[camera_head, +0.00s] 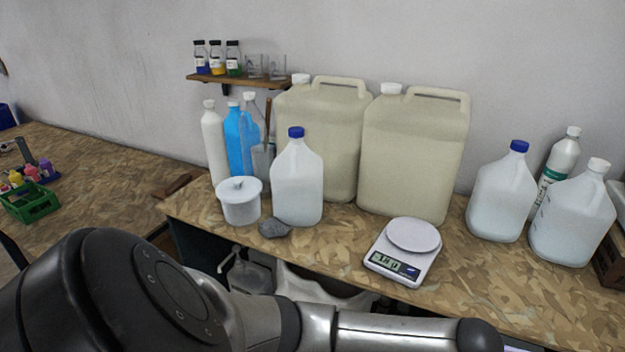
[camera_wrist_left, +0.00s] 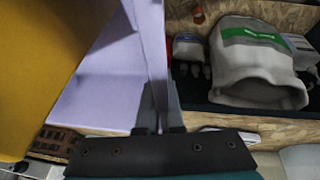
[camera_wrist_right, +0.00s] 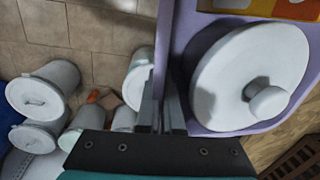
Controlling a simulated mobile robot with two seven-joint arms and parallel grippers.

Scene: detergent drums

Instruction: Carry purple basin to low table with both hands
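The purple basin shows in both wrist views, not in the head view. In the left wrist view, my left gripper (camera_wrist_left: 158,112) has its fingers on both sides of the basin's (camera_wrist_left: 105,95) thin wall and looks shut on it. In the right wrist view, my right gripper (camera_wrist_right: 161,110) likewise pinches the basin's (camera_wrist_right: 167,45) wall. Inside the basin lie a round white lidded container (camera_wrist_right: 250,75) with a knob and, partly seen, a yellow item (camera_wrist_left: 45,60). I cannot tell which surface is the low table.
A chipboard bench (camera_head: 520,290) holds jugs, large canisters (camera_head: 415,150), bottles and a scale (camera_head: 403,250). Another chipboard surface (camera_head: 90,180) at left carries a green crate (camera_head: 30,200). Several white lidded bins (camera_wrist_right: 42,90) show beside the basin over a tiled floor (camera_wrist_right: 95,45).

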